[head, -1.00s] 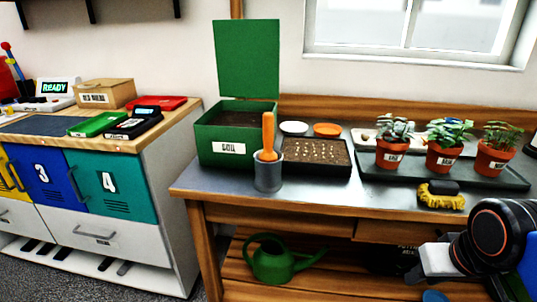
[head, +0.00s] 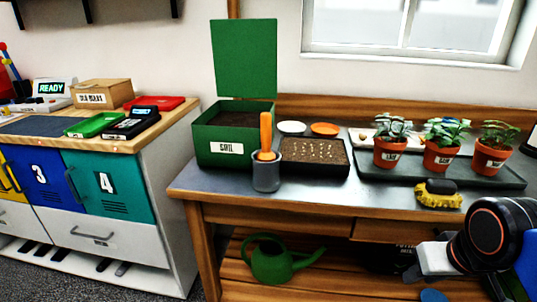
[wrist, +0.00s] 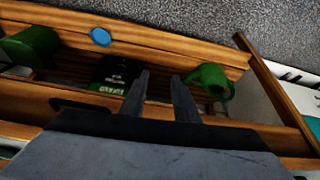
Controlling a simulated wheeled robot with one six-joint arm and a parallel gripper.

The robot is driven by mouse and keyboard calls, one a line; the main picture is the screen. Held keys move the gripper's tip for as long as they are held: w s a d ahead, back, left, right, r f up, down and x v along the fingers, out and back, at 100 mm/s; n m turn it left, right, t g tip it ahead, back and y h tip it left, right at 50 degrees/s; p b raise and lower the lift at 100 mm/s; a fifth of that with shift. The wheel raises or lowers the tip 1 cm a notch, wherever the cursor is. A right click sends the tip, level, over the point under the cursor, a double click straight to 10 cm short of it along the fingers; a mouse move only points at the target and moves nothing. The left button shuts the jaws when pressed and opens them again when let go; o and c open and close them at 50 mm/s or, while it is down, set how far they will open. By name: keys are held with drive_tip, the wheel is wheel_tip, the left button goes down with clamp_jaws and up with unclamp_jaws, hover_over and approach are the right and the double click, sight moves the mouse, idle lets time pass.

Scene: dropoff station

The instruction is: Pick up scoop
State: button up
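The scoop (head: 266,132) shows as an orange handle standing upright in a grey cup (head: 266,176) near the front left of the bench (head: 330,197). Its lower end is hidden inside the cup. My gripper (wrist: 161,78) shows in the wrist view with its two dark fingers apart and nothing between them. The wrist view looks down over the bench's front edge to the lower shelf, and the scoop is not in it. In the head view part of my arm is at the lower right, well away from the scoop.
A green soil box (head: 235,133) with its lid up stands just behind the cup. A seed tray (head: 315,171) is beside it on the right. Several potted plants stand on a dark tray (head: 512,181). A green watering can (head: 272,263) is below.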

idle(0.3)
drive_tip(key=o, duration=0.3)
drive_tip(key=w+a+r+n+g, duration=0.1)
drive_tip(key=w+a+r+n, duration=0.25)
drive_tip(key=r, duration=0.35)
drive_tip(key=w+a+r+n, duration=0.2)
drive_tip(key=w+r, duration=0.3)
drive_tip(key=r, duration=0.3)
wheel_tip(320, 180, up, 25)
drive_tip(key=n+g, duration=0.4)
drive_tip(key=n, duration=1)
hover_over(266, 147)
drive_tip(key=shift+m, duration=0.25)
drive_tip(key=f, duration=1.1)
drive_tip(key=w+f, duration=0.1)
drive_tip(key=f, duration=0.4)
drive_tip(key=shift+f, duration=0.3)
drive_tip(key=shift+t, duration=0.3)
